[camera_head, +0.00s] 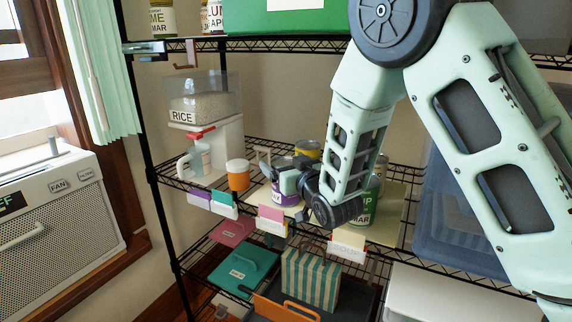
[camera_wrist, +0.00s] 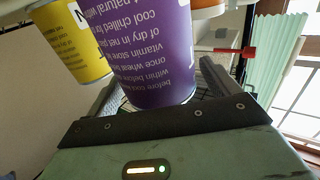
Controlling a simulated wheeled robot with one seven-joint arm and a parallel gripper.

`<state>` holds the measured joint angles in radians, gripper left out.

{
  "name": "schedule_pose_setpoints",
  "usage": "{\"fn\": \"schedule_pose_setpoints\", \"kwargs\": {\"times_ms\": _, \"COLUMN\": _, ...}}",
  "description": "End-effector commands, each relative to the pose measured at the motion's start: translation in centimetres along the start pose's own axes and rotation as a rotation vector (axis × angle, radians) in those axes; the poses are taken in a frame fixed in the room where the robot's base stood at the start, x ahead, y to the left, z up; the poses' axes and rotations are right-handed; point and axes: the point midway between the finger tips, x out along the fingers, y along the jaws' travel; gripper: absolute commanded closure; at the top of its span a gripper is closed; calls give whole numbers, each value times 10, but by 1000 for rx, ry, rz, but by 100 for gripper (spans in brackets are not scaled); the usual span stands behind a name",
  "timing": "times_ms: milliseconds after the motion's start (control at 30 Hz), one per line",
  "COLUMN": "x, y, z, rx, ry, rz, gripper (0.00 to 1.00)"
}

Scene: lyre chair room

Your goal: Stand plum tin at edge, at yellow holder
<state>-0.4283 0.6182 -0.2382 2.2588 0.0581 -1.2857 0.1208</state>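The plum tin (camera_head: 286,194) is purple with a white label band. It stands on the middle wire shelf, just behind the front edge, and fills the middle of the wrist view (camera_wrist: 155,50). My gripper (camera_head: 288,182) is at the tin, with one finger on each side of it in the wrist view (camera_wrist: 155,95). I cannot tell whether both fingers touch it. Which is the yellow holder is unclear.
A yellow tin (camera_head: 308,149) stands behind the plum tin and shows beside it in the wrist view (camera_wrist: 72,40). A green-labelled tin (camera_head: 367,205) stands right of my wrist. An orange-and-white jar (camera_head: 238,174) stands to the left. A blue bin (camera_head: 455,225) fills the shelf's right.

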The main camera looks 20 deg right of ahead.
Motion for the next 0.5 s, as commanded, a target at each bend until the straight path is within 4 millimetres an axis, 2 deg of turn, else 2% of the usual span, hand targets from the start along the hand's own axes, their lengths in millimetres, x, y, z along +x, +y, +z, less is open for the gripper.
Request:
{"fn": "schedule_pose_setpoints", "kwargs": {"times_ms": 233, "x": -1, "y": 0, "z": -4, "rx": 0, "ry": 0, "rz": 0, "gripper": 12}}
{"fn": "schedule_pose_setpoints", "kwargs": {"times_ms": 367, "x": -23, "y": 0, "z": 0, "rx": 1, "ry": -2, "rz": 0, "gripper": 12}}
{"fn": "schedule_pose_setpoints", "kwargs": {"times_ms": 500, "x": -55, "y": 0, "z": 0, "rx": 2, "ry": 0, "rz": 0, "gripper": 12}}
